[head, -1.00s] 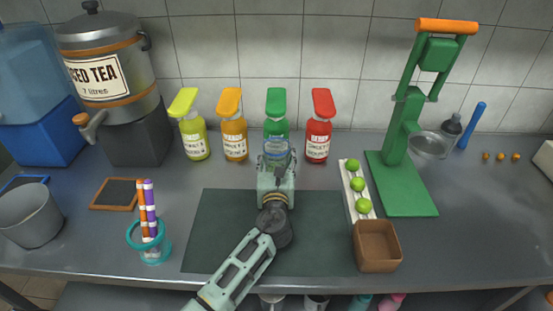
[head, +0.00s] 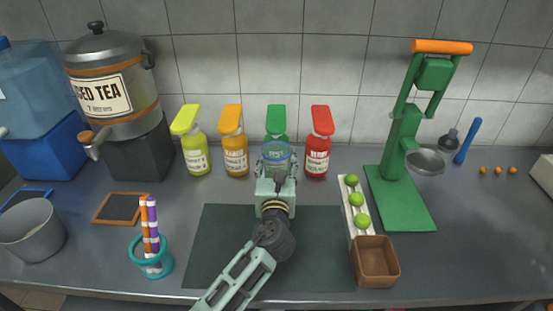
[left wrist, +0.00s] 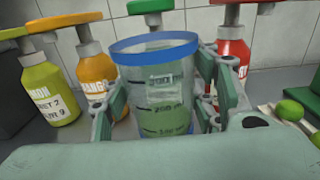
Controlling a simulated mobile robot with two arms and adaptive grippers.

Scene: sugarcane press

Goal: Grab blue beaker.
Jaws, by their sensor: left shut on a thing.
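The clear beaker with a blue rim and measuring marks (head: 277,158) stands upright in front of the green bottle (head: 276,118). My left gripper (head: 277,168) is shut around its sides. In the left wrist view the beaker (left wrist: 155,98) fills the middle, with a finger on either side of it. Green shows through its clear wall; I cannot tell whether that is liquid or the bottle behind. The beaker's bottom is hidden by the gripper. My right gripper is not in view.
Yellow (head: 195,152), orange (head: 235,152) and red (head: 317,155) bottles stand beside the green one. A tray of limes (head: 350,208), a brown box (head: 376,262) and a green press (head: 402,200) are at right. The dark mat (head: 215,250) is clear at left.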

